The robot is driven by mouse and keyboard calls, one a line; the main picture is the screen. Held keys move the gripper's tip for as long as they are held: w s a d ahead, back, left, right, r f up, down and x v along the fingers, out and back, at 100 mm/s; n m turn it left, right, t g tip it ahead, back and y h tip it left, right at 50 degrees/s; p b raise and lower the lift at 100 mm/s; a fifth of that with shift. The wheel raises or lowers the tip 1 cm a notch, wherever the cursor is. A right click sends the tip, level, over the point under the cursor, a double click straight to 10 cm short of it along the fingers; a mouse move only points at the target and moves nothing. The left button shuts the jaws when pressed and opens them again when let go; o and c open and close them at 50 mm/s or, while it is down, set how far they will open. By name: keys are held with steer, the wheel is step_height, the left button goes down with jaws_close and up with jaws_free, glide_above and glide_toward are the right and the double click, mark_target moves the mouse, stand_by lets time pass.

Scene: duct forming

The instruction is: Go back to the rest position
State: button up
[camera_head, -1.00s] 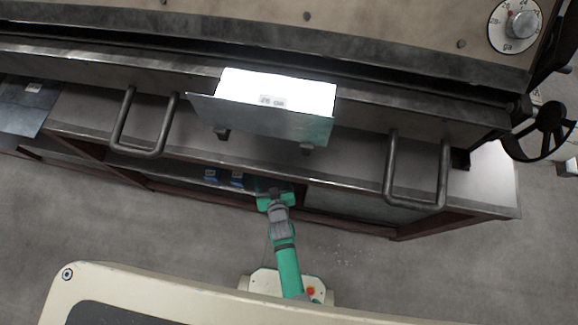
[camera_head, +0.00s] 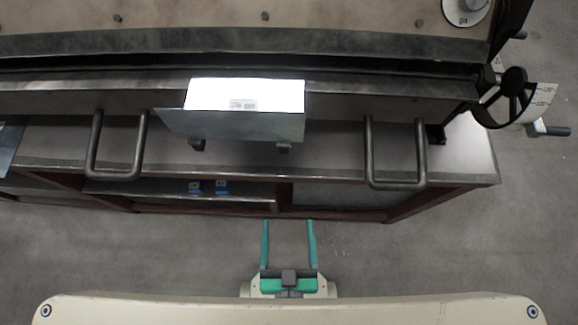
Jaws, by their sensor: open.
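My gripper (camera_head: 288,222) is at the lower middle of the head view. Its two green fingers are parallel and wide apart, pointing toward the machine, with nothing between them. It is close to my own cream body and apart from the cabinet front. A bent metal sheet (camera_head: 235,125) with a bright upper face and a small label sits at the machine's front, well ahead of the gripper.
The long bending machine (camera_head: 330,45) spans the top, with U-shaped handles (camera_head: 92,150) and (camera_head: 423,150). A handwheel (camera_head: 503,97) is at right. Blue-labelled items (camera_head: 208,187) sit on a shelf below. Bare floor (camera_head: 450,250) lies between me and the cabinet.

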steer(key=shift+s+d+r, duration=0.1)
steer(key=shift+s+r, duration=0.05)
steer(key=shift+r, duration=0.35)
steer(key=shift+s+r, duration=0.15)
steer(key=shift+r, duration=0.3)
stand_by(0.6)
